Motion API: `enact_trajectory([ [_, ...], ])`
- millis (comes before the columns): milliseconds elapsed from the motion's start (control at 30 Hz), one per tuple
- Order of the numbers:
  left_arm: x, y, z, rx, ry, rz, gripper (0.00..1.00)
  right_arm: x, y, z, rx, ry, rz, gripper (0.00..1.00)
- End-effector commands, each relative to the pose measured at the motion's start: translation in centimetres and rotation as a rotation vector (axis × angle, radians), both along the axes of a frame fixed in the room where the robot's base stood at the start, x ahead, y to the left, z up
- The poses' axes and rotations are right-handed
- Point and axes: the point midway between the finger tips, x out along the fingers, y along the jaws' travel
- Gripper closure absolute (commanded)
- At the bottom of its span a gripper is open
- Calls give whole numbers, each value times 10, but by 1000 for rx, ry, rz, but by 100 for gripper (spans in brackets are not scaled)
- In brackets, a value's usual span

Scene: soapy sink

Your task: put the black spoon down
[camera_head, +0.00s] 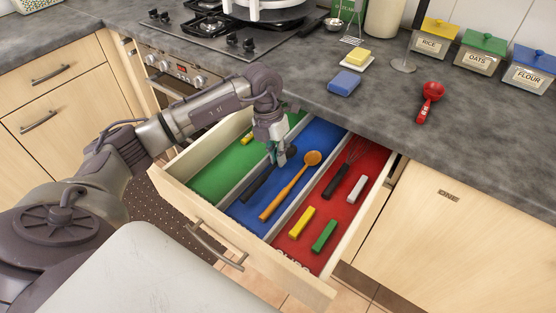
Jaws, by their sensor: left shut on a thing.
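My left gripper (276,159) points down into the open drawer (233,241), near the divider between the green and blue compartments. It is shut on the black spoon (258,186). The spoon lies slantwise over the left side of the blue compartment (322,134), its long dark part towards the drawer front. The fingers partly hide its far end. I cannot tell whether the spoon touches the drawer floor. My right gripper is not in view.
An orange spoon (290,187) lies right of the black spoon in the blue compartment. The red compartment (340,213) holds a whisk (342,172) and several blocks. The green compartment (216,174) is mostly clear. A red scoop (429,98) and blue sponge (344,83) sit on the counter.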

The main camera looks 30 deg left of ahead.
Motion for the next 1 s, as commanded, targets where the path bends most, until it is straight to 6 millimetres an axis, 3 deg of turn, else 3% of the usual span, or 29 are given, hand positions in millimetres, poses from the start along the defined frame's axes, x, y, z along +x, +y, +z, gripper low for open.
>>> enact_trajectory([
  [133,-1,0,-20,0,3,0,100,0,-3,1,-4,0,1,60],
  [500,0,0,-25,1,2,-1,100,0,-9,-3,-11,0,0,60],
  [533,0,0,-24,1,1,-1,85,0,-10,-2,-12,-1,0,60],
  [567,0,0,-23,1,1,-1,80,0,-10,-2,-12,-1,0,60],
  [867,0,0,-22,1,1,-1,79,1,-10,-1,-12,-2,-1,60],
  [1000,1,2,-13,1,-2,-1,79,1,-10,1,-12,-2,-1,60],
])
